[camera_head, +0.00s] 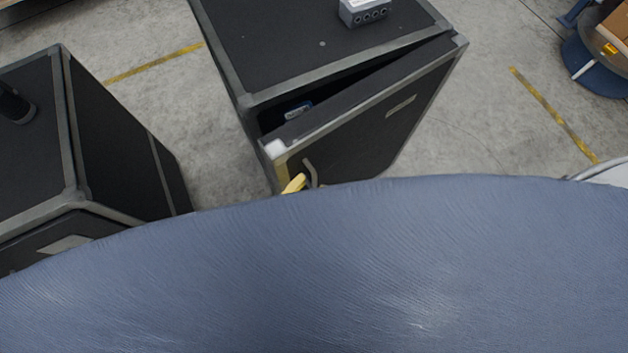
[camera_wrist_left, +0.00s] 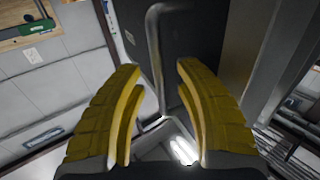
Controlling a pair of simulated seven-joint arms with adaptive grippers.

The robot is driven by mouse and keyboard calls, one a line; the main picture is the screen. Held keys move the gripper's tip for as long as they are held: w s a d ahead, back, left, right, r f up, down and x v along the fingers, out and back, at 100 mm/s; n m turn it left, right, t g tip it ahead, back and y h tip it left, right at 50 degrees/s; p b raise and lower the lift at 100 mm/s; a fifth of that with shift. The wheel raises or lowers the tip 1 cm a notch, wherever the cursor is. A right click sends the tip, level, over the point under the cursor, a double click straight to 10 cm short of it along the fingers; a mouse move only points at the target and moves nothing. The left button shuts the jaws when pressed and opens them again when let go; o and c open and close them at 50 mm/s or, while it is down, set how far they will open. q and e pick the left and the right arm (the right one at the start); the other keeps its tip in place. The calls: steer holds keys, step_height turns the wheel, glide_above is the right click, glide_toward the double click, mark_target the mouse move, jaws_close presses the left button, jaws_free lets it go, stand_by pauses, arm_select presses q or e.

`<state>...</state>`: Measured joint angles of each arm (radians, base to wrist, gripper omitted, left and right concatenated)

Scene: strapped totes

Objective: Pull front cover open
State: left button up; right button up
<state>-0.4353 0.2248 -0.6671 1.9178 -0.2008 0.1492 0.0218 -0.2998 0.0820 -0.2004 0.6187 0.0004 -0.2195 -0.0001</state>
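The front cover (camera_head: 372,118) of a black metal-edged case (camera_head: 290,50) stands partly open in the head view. A dark gap shows along its top and left edge, widest at the left. A bent metal handle (camera_head: 311,172) is on the cover's outer face. My left gripper (camera_head: 294,184) shows only as a yellow fingertip beside the handle; the rest is hidden. In the left wrist view, my left gripper (camera_wrist_left: 160,78) has its two yellow fingers apart. The handle (camera_wrist_left: 153,45) runs between them, with gaps visible on both sides. My right gripper is in neither view.
A second black case (camera_head: 110,130) stands at the left. A grey box with several holes (camera_head: 364,11) sits on the first case. A small blue item (camera_head: 298,110) shows inside the gap. Concrete floor (camera_head: 480,110) is clear at the right. A blue-grey curved surface blocks the lower head view.

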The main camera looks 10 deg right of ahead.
arm_select(q)
steer(key=v, duration=1)
steer(key=shift+s+a, duration=0.2)
steer(key=shift+s, duration=0.05)
